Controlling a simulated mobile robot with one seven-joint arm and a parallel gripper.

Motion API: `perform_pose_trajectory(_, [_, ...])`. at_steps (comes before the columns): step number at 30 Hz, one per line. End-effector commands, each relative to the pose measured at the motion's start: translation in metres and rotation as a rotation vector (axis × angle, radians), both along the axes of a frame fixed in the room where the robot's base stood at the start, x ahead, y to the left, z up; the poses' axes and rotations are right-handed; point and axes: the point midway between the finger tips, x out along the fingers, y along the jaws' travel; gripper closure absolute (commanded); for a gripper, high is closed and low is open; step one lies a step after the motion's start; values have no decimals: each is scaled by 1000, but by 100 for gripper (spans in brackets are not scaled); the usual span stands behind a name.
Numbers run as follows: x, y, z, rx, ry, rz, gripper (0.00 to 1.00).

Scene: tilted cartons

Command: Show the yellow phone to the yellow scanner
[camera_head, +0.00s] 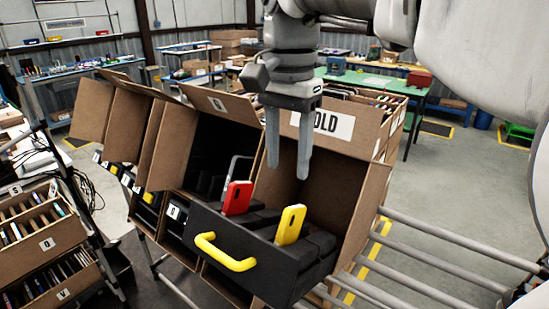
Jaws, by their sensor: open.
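The yellow phone (290,225) stands upright, tilted a little, in a slot at the right of a dark drawer (232,240). My gripper (288,170) points down above it, open and empty, with its fingertips apart from the phone. A red phone (237,198) stands to the left in the same drawer, with a grey-edged phone just behind it. I cannot make out a yellow scanner in this view.
More open cartons line up to the left. Metal rollers (440,240) run at the right. Crates (40,225) stand at the lower left.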

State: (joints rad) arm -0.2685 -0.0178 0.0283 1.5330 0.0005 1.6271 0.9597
Motion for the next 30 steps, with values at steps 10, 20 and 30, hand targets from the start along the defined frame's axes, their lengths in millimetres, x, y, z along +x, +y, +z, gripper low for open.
perform_pose_trajectory(10, [0,0,-71,0,3,0,46])
perform_pose_trajectory(20, [0,0,-108,0,0,1,46])
perform_pose_trajectory(30, [0,0,-112,0,-1,1,46])
